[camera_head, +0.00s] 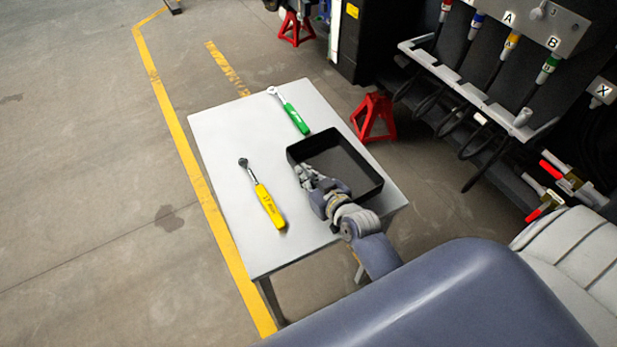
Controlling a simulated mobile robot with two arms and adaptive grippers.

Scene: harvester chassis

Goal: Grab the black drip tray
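The black drip tray (367,160) is a shallow open box and looks empty. It lies flat on the right part of a light grey table. My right gripper (301,172) is at the tray's left wall, near its front-left corner. The gripper and wrist cover part of the tray's near wall. The fingertips are small and partly hidden, so I cannot tell whether they are closed on the wall or only beside it. My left gripper is not in view.
On the table (217,132), a green-handled ratchet (294,117) lies behind the tray and a yellow-handled ratchet (268,205) lies to the left. A red stand (374,117) is on the floor behind the table. Machine hoses (480,125) hang at right. The floor at left is clear.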

